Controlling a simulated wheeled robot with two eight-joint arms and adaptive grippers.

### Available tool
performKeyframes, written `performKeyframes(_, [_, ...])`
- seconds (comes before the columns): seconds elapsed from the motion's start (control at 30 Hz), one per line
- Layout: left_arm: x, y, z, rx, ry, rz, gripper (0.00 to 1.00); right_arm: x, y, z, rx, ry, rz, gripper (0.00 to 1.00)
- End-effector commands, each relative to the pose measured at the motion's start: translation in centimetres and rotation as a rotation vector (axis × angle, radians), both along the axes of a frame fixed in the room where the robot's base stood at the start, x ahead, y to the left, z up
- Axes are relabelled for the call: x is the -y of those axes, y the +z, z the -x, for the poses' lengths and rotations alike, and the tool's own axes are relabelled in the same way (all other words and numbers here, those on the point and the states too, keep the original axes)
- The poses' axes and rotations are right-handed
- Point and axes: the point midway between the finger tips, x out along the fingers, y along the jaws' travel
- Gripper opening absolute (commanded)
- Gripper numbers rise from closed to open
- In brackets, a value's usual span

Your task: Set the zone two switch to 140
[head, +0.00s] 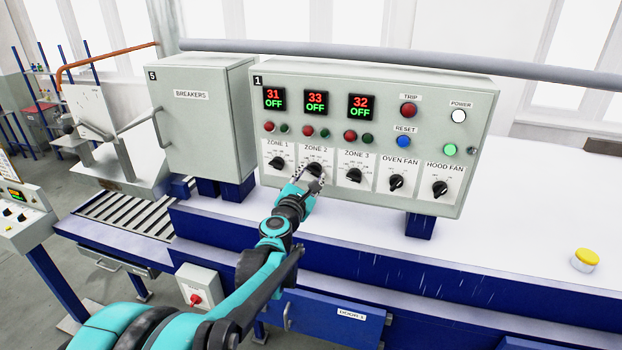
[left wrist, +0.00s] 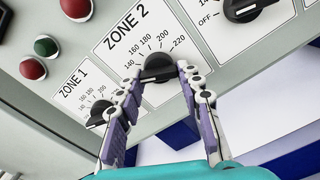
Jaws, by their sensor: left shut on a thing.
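The zone two switch is a black rotary knob (head: 315,168) on a white dial plate labelled ZONE 2, on the grey control panel (head: 470,120). In the left wrist view the knob (left wrist: 158,66) sits between my fingertips, with 140, 160, 180, 200 and 220 readable around it. My left gripper (head: 310,177) reaches up to the panel from below and is shut on this knob. The fingers hide part of the dial, and I cannot tell which number the knob points to. The display above zone 2 (head: 316,103) reads 33 and OFF. My right gripper is not in view.
The ZONE 1 knob (head: 277,162) and ZONE 3 knob (head: 354,175) are close on either side. OVEN FAN (head: 396,182) and HOOD FAN (head: 440,187) knobs lie further right. A BREAKERS cabinet (head: 200,120) stands left. A yellow button (head: 586,257) sits on the right surface.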

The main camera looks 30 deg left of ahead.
Motion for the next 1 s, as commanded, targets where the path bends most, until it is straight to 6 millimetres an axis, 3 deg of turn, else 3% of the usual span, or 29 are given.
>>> performKeyframes(0.43, [-0.09, 0.05, -0.01, -0.059, 0.0, -0.247, 0.07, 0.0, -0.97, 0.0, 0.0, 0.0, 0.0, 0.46])
performKeyframes(1.0, [-0.09, 0.11, 0.0, -0.072, -0.001, -0.298, 0.07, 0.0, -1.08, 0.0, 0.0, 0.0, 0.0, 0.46])
